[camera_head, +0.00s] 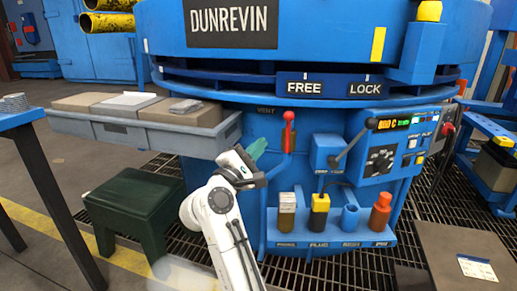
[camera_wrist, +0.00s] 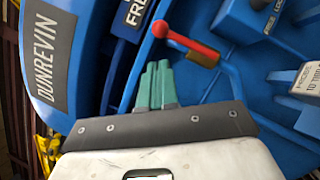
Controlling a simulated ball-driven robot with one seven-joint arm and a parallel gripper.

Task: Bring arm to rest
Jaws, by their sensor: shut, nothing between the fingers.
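My white arm (camera_head: 222,204) reaches up from the bottom of the head view, bent at the elbow. My gripper (camera_head: 257,148) has green fingers and is raised in front of the blue furnace (camera_head: 330,172), left of a red-knobbed lever (camera_head: 288,130). In the wrist view the green fingers of my gripper (camera_wrist: 158,72) are together and empty. The red lever (camera_wrist: 190,45) lies just beyond and to the right of the fingertips there. I see a gap between the fingers and the lever in the head view.
A grey tray (camera_head: 150,131) with boxes juts out at left, above a dark green stool (camera_head: 134,211). A blue holder (camera_head: 330,240) with several coloured items stands at right of my arm. A control panel (camera_head: 385,160) and a grey lever (camera_head: 350,147) are further right.

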